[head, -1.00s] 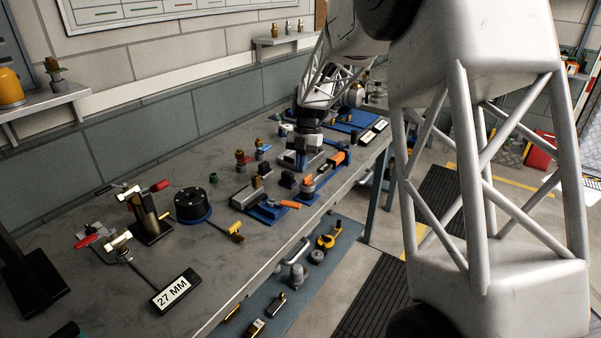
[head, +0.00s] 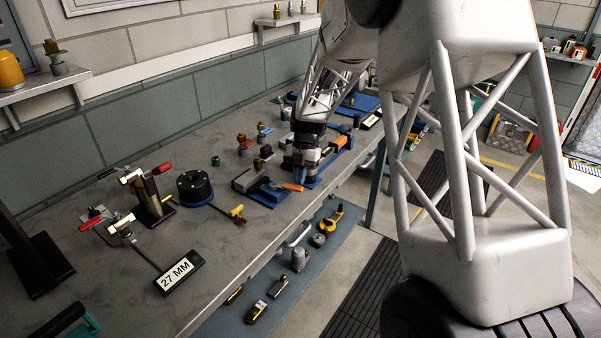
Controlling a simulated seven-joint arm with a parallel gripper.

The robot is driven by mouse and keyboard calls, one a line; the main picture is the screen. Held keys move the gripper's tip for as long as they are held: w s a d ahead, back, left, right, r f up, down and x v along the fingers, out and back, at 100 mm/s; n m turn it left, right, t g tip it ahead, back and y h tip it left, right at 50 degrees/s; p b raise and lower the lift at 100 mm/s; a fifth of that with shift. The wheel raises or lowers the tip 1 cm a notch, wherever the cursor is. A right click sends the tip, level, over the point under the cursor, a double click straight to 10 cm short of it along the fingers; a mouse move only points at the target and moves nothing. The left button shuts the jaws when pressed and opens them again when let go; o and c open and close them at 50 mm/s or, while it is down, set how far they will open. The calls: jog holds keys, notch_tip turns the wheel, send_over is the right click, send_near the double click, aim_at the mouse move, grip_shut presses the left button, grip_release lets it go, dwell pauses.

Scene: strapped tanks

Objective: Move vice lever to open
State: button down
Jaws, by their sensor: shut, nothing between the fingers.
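A small grey vice on a blue base (head: 264,195) sits near the front edge of the bench. An orange lever (head: 291,187) points right from it, toward my gripper. A second blue-based fixture with an orange handle (head: 334,143) stands just behind and to the right; I cannot tell for certain which one the task means. My gripper (head: 300,177) points down, shut and empty, right at the outer end of the nearer orange lever. I cannot tell whether it touches the lever. The arm hides part of the bench behind it.
A black round fixture (head: 194,186) and a brass-coloured upright clamp (head: 150,196) stand to the left. Several small fittings sit behind the vice. A "27 MM" sign (head: 179,271) lies near the front edge.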

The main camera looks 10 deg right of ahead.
jog(key=shift+s, duration=0.1)
dwell(0.4)
jog(key=shift+s+m, duration=0.15)
jog(key=shift+m, duration=0.45)
